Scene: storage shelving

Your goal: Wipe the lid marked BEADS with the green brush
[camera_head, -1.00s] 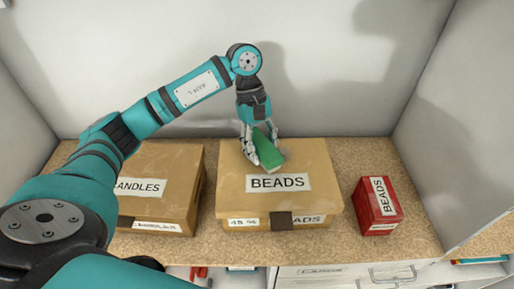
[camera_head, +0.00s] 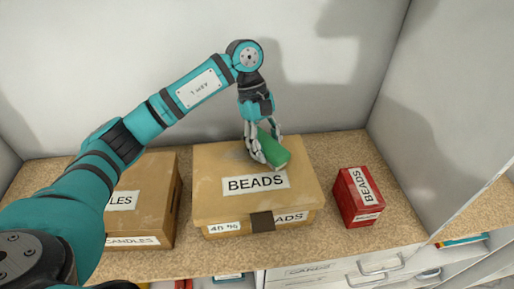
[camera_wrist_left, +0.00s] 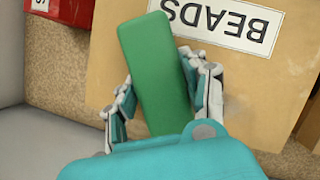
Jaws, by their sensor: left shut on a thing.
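The cardboard box with the lid marked BEADS (camera_head: 222,205) stands in the middle of the shelf, with a white BEADS label on top. My left gripper (camera_head: 265,148) is shut on the green brush (camera_head: 275,152) over the back part of the lid, behind the label. The brush also shows in the left wrist view (camera_wrist_left: 155,70), between the two fingers, with its far end beside the label. Whether its underside touches the lid cannot be told. Pale smudges show on the lid near the gripper. My right gripper is not in view.
A box marked CANDLES (camera_head: 146,205) stands to the left, partly behind my arm. Bare shelf (camera_head: 335,238) lies in front. Drawers (camera_head: 330,275) are below.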

